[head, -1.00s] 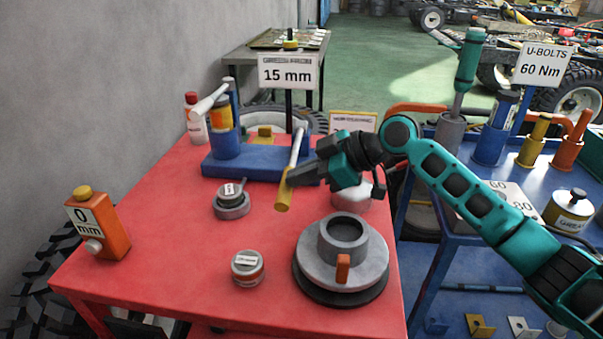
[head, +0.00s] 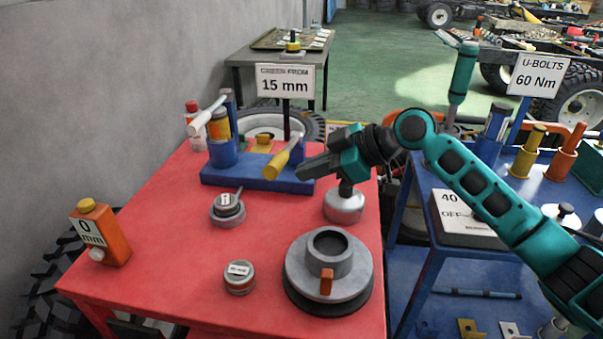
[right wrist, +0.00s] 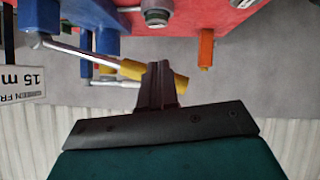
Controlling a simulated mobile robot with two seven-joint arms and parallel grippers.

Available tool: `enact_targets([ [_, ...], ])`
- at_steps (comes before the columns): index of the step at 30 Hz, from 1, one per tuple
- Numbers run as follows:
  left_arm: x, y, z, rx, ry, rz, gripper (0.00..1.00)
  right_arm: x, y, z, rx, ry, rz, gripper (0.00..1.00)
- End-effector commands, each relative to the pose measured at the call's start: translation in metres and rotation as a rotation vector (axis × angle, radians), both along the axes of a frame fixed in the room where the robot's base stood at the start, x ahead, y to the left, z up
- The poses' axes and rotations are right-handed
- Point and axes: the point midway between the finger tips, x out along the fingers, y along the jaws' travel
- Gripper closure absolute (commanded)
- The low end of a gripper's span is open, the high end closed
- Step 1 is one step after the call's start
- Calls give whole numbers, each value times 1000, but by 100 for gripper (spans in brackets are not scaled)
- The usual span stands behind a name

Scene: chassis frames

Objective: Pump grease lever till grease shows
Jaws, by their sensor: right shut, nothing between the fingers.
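The lever with a yellow handle (head: 283,160) stands on the blue base (head: 257,182) on the red table, its handle raised. My right gripper (head: 304,172) is shut and empty just right of the handle. In the right wrist view the fingers (right wrist: 158,82) overlap the yellow handle (right wrist: 132,70); whether they touch it I cannot tell. A blue cylinder (head: 222,154) with a yellow band and white arm stands at the base's left end. A grey hub (head: 346,282) with an orange tab lies in front. I cannot make out grease on it. My left gripper is out of view.
A silver can (head: 344,208) stands below my right gripper. Two small round tins, one at the front (head: 239,278), and an orange "0 mm" bottle (head: 112,245) stand on the table. A "15 mm" sign (head: 285,84) rises behind the base. A blue cart is at right.

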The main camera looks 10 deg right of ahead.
Motion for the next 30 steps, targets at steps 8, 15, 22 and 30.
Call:
enact_targets([
  [8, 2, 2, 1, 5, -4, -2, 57, -21, -40, 29, 1, -2, 1, 100],
  [15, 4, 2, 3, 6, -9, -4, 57, -27, -50, 39, 2, -3, 3, 100],
  [22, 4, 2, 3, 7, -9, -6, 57, -27, -50, 39, 3, -4, 3, 100],
  [30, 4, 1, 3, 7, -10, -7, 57, -27, -50, 39, 4, -3, 3, 100],
])
